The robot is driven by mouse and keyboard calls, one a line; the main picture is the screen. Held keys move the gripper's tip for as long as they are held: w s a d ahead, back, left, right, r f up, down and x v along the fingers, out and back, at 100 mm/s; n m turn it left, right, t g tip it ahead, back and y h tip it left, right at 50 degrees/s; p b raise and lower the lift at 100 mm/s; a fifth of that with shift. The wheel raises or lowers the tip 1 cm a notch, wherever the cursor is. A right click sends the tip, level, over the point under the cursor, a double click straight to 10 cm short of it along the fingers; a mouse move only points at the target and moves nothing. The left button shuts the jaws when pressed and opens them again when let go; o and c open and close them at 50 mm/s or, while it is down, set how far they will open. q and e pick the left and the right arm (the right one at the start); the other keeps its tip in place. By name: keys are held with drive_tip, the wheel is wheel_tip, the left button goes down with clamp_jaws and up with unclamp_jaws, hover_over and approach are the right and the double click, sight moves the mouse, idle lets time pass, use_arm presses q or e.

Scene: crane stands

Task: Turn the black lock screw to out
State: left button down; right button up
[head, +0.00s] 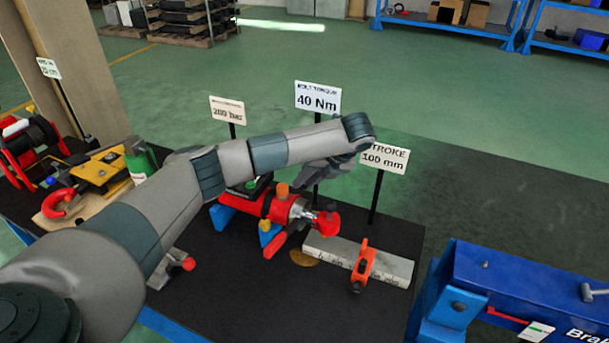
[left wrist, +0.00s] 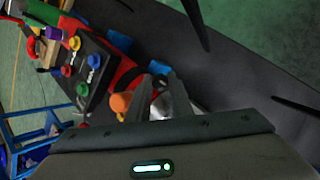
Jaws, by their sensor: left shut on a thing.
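A red cylinder (head: 262,206) lies on blue feet on the black mat, with an orange knob (head: 282,190) on top and a silver rod ending in a red head (head: 326,222). The screw's marks cannot be read. My right gripper is not in view.
Sign posts (head: 316,98) stand behind and right of the cylinder. A grey scale bar (head: 394,270) with an orange slider (head: 364,264) lies to the right. A blue stand (head: 510,283) is at lower right; a hose reel (head: 28,140) is at left.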

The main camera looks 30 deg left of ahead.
use_arm(q)
drive_tip(key=shift+w+d+n+g+y+p, duration=0.1)
drive_tip(key=shift+w+n+g+y+p, duration=0.1)
drive_tip(key=shift+n+g+y+p, duration=0.9)
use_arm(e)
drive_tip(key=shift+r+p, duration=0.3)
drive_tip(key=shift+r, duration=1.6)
use_arm(q)
drive_tip(key=shift+n+h, duration=0.3)
drive_tip(key=shift+h, duration=0.1)
drive_tip(key=c, duration=1.6)
unclamp_jaws()
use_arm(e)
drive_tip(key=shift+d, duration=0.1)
